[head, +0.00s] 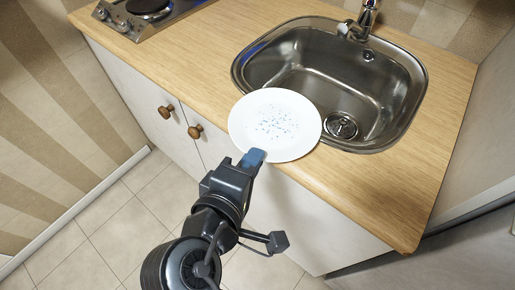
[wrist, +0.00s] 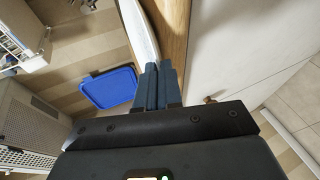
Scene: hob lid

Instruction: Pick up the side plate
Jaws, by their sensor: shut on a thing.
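The side plate (head: 275,118) is white and round with small blue specks in its middle. In the head view it is at the counter's front edge, overlapping the near-left rim of the sink. My gripper (head: 253,158) reaches up from below and is shut on the plate's near rim. In the wrist view my gripper (wrist: 158,84) has its blue-grey fingers close together on the edge of the plate (wrist: 139,30), which shows as a pale curved strip. I cannot tell whether the plate touches the counter.
A steel sink (head: 400,110) with a tap (head: 362,18) is set in the wooden counter (head: 195,60). A hob (head: 140,12) is at the back left. Cupboard doors with round wooden knobs (head: 195,131) are below. The wrist view shows a blue tray-like object (wrist: 110,87).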

